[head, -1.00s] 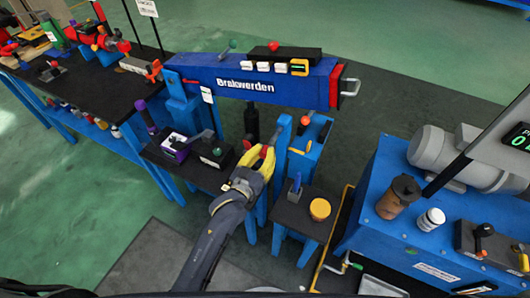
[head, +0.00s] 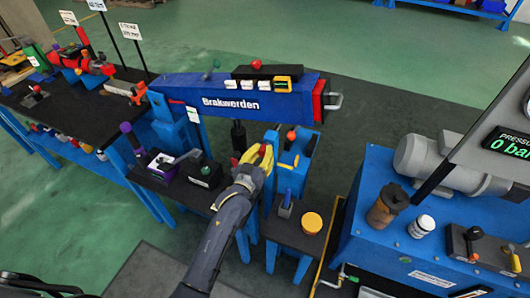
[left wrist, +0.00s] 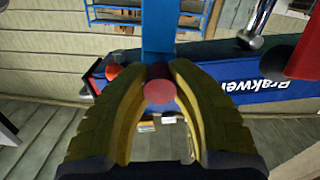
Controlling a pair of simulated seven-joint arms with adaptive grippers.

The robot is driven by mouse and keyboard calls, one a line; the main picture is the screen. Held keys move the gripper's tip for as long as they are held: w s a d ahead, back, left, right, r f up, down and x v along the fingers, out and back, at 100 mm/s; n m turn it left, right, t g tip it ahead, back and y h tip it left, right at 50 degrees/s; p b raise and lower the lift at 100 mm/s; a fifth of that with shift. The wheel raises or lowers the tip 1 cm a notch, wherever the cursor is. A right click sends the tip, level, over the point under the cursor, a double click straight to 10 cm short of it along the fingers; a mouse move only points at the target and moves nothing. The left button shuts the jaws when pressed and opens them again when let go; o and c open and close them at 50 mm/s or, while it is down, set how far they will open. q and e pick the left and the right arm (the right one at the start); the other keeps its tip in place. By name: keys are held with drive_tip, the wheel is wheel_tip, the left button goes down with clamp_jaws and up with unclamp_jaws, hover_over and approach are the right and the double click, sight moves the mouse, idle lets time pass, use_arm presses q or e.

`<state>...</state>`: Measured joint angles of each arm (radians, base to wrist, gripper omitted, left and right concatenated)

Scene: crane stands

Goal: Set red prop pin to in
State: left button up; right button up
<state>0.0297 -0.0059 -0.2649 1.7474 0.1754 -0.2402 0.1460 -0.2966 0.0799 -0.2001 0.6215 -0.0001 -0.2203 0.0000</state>
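The red prop pin shows in the left wrist view as a round red end (left wrist: 160,92) between my left gripper's fingertips. My left gripper (head: 256,156) has yellow fingers and is at the blue stand below the boom in the head view. Its fingers (left wrist: 162,80) close in on both sides of the red end and appear to touch it. The pin's shaft is hidden, so I cannot tell how deep it sits. The blue boom (head: 222,101) with white lettering lies level above the stand. My right gripper is not in view.
An orange-red knob (head: 291,135) stands on the blue block just right of my left gripper. A small table with a yellow round cap (head: 312,223) is to the right. The blue pump unit (head: 385,250) stands further right. Black boxes (head: 205,173) stand to the left.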

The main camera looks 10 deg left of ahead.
use_arm(q)
drive_tip(key=o, duration=0.7)
drive_tip(key=shift+c, duration=0.2)
drive_tip(key=v, duration=1.2)
